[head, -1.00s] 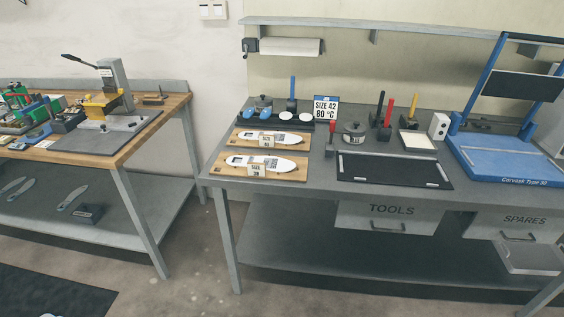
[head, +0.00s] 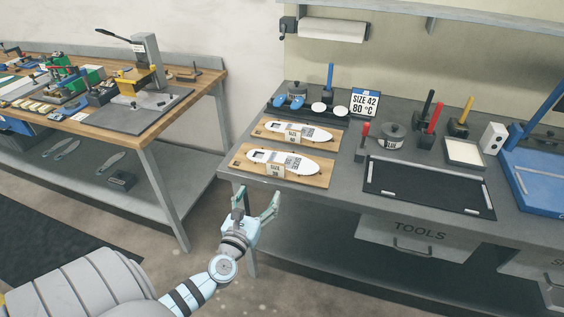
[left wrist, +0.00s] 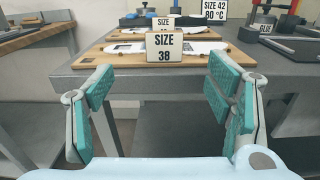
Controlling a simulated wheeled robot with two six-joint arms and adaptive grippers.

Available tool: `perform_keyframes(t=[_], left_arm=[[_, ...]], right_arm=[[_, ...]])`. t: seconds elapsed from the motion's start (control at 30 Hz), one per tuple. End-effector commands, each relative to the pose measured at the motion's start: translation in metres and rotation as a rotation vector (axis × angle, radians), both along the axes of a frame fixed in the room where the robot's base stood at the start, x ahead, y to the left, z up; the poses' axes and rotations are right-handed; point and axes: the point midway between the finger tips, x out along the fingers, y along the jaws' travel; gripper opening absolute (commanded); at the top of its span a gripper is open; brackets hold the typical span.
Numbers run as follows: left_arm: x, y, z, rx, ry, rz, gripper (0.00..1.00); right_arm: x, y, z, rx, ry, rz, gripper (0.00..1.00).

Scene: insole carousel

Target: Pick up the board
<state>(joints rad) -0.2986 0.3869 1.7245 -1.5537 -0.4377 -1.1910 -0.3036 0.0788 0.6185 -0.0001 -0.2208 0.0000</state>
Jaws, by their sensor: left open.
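Two wooden boards lie on the grey bench, each with a white insole shape and a small size block on it. The nearer board (head: 312,176) is at the bench's front left edge; the farther board (head: 268,130) is just behind it. In the left wrist view the nearer board (left wrist: 110,60) carries a block (left wrist: 164,47) reading SIZE 38. My left gripper (head: 257,203) is open and empty, in front of the bench edge and short of the nearer board. Its two teal-padded fingers (left wrist: 166,108) frame the block in the wrist view. My right gripper is not in view.
A black mat tray (head: 430,188) lies right of the boards, with pots and coloured-handled tools behind it. A SIZE 42 80 °C sign (head: 365,101) stands at the back. A wooden bench (head: 150,135) with a press stands to the left.

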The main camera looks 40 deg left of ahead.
Motion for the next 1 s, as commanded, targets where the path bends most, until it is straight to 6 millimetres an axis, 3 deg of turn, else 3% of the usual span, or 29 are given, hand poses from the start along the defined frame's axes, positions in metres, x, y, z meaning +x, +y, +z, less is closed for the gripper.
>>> perform_keyframes(t=[0.2, 0.6, 0.87, 1.0], left_arm=[[0.054, 0.019, -0.001, -0.004, -0.001, 0.002, 0.73], [0.117, 0.035, 0.003, -0.007, 0.002, 0.003, 0.73], [0.124, 0.037, 0.004, -0.009, 0.003, 0.001, 0.73], [0.124, 0.037, 0.004, -0.009, 0.003, 0.001, 0.51]], right_arm=[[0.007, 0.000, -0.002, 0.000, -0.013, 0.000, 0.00], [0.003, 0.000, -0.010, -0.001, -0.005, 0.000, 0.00], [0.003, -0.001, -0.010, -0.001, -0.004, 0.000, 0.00], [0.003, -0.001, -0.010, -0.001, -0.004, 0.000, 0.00]])
